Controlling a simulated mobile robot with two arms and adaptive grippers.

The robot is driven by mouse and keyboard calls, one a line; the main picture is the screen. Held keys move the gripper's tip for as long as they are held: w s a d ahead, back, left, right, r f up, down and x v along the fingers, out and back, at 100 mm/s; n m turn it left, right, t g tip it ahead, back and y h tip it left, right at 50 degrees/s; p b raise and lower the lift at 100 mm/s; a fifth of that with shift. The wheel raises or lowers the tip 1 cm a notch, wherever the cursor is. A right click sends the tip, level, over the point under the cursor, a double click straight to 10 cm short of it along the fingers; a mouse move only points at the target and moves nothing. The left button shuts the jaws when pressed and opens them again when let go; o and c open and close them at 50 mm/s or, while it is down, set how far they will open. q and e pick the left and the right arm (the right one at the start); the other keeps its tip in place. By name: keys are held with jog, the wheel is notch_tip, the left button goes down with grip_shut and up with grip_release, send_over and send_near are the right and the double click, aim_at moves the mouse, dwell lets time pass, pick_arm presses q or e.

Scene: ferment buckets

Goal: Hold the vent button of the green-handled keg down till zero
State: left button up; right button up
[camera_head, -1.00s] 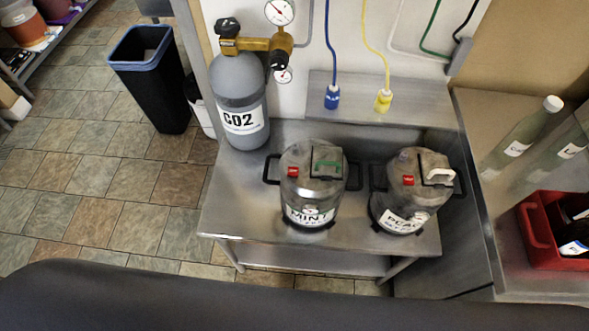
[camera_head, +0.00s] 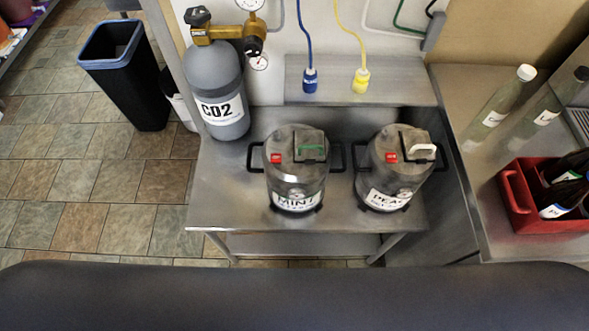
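The green-handled keg (camera_head: 297,172), labelled MINT, stands upright on the steel table in the head view. A green handle (camera_head: 312,152) lies on its lid. A small red button (camera_head: 276,158) sits on the left part of the lid. A second keg (camera_head: 392,170), with a label starting PEA, stands to its right. It has a white handle (camera_head: 424,152) and its own red button (camera_head: 391,157). Neither of my grippers is in view. No pressure gauge on the kegs can be read from here.
A grey CO2 cylinder (camera_head: 217,90) with a brass regulator (camera_head: 228,34) stands at the table's back left. Blue (camera_head: 310,80) and yellow (camera_head: 361,80) hose connectors hang behind the kegs. A red crate with bottles (camera_head: 520,205) is on the right counter. The table's (camera_head: 222,195) front left is clear.

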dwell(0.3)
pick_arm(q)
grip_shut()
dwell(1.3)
